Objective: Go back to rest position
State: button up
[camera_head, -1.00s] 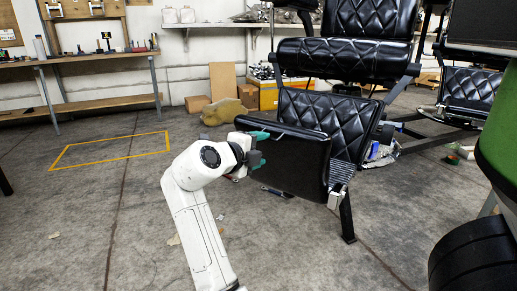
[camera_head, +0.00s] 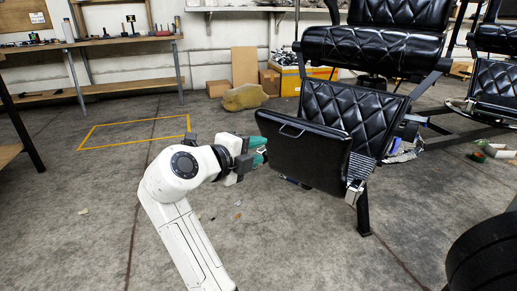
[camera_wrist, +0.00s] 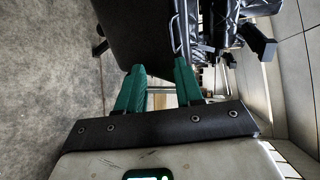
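The black padded barber chair (camera_head: 350,108) stands right of centre in the head view. Its dark footrest panel (camera_head: 305,158) hangs tilted at the front, with a thin metal handle (camera_head: 291,129) near its top edge. My gripper (camera_head: 263,150), with green fingertips, is at the panel's left edge, left of and below the handle. In the wrist view my gripper (camera_wrist: 160,68) has its two green fingers apart with nothing held between them. The dark panel (camera_wrist: 140,35) and the metal handle (camera_wrist: 177,35) lie beyond the fingertips. Whether a finger touches the panel is unclear.
A second black chair (camera_head: 495,85) stands at the right, and a dark tyre-like stack (camera_head: 485,255) fills the lower right corner. A workbench (camera_head: 90,45) lines the back left wall. Open concrete floor with a yellow outlined rectangle (camera_head: 135,143) lies at left.

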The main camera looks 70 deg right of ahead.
dwell(0.4)
jog(key=s+a+f+n+t+y+p, duration=0.1)
jog(key=a+f+n+t+y, duration=0.2)
jog(key=f+n, duration=0.7)
jog(key=s+a+f+n+t+y, duration=0.1)
jog(key=a+f+n+t+y, duration=0.2)
jog(key=f+n, duration=0.7)
jog(key=s+a+f+n+y+p, duration=0.1)
jog(key=s+a+f+n+y, duration=0.85)
jog(key=a+f+n, duration=0.65)
notch_tip(320, 180, up, 40)
jog(key=s+n+g+h+p, duration=0.1)
jog(key=s+n+p, duration=0.1)
jog(key=p, duration=3.6)
jog(key=shift+s+a+n, duration=0.15)
jog(key=shift+s+n, duration=0.1)
jog(key=shift+n, duration=0.05)
